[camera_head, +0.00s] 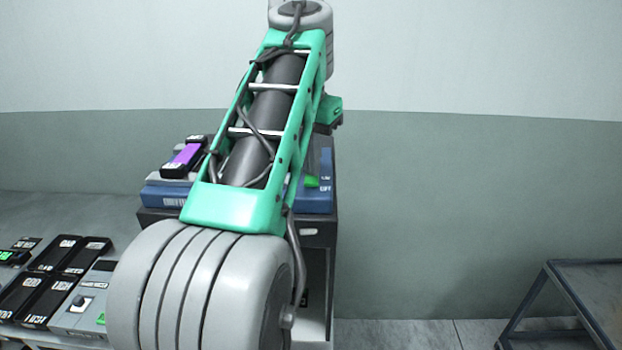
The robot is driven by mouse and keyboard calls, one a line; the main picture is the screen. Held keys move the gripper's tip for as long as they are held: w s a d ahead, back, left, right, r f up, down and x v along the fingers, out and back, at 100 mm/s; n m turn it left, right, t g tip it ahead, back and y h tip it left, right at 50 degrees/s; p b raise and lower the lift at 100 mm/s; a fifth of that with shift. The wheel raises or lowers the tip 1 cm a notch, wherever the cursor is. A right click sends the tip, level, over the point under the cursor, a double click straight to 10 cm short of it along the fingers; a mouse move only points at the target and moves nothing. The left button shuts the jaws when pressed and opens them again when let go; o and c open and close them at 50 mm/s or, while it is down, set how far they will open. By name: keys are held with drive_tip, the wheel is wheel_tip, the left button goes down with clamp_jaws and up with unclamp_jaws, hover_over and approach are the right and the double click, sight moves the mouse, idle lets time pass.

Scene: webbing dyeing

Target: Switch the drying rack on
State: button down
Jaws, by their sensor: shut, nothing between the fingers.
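A blue unit (166,197) stands on a dark cabinet (325,230) in the middle, mostly behind my arm. Only a dark end of my gripper (327,128) shows above the unit's right part. It looks shut, and its fingertips are hidden. Contact with the unit cannot be seen.
A dark module with a purple top (184,155) sits on the unit's left. Several black labelled boxes (60,255) and a grey box with a switch (82,305) are at lower left. A dark metal table (575,285) stands right. Floor between is clear.

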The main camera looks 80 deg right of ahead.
wheel_tip(320, 180, up, 7)
drive_tip(key=p, duration=0.5)
drive_tip(key=shift+f, duration=0.1)
